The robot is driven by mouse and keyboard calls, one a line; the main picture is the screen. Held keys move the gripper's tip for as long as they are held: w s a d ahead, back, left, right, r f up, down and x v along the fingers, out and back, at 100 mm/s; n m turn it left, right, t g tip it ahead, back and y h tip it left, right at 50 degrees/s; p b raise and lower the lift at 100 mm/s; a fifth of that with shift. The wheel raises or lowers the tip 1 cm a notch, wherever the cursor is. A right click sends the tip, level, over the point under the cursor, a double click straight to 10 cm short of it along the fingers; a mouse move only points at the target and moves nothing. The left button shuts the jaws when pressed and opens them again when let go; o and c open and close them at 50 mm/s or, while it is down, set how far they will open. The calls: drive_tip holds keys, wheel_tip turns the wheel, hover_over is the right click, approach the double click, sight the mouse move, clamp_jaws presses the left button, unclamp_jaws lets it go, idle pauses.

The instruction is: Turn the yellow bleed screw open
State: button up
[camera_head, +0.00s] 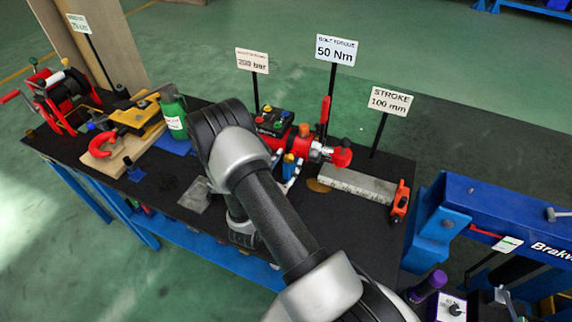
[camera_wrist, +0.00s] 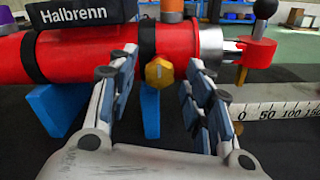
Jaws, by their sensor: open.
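The yellow bleed screw (camera_wrist: 159,72) has a faceted head and sits on the side of a red cylinder (camera_wrist: 88,58) in the wrist view. My gripper (camera_wrist: 160,72) is open, with one finger on each side of the screw. A gap shows between the screw and each finger, and I cannot tell exactly how far the fingertips reach past it. In the head view my arm covers much of the cylinder, but its red right end (camera_head: 341,157) shows.
The cylinder rests on blue supports (camera_wrist: 149,110). A steel ruler (camera_head: 357,185) lies to its right, with an orange block (camera_head: 400,201) at its end. Signs on posts stand behind, including the 50 Nm sign (camera_head: 336,50). A green bottle (camera_head: 173,112) stands left of my arm.

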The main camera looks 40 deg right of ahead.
drive_tip(key=shift+c, duration=0.3)
drive_tip(key=c, duration=1)
drive_tip(key=n+p, duration=0.1)
drive_tip(key=n, duration=0.3)
drive_tip(key=shift+n, duration=0.3)
drive_tip(key=o, duration=1.1)
drive_tip(key=shift+c, duration=0.2)
drive_tip(key=v, duration=1.2)
drive_tip(key=shift+w, duration=0.1)
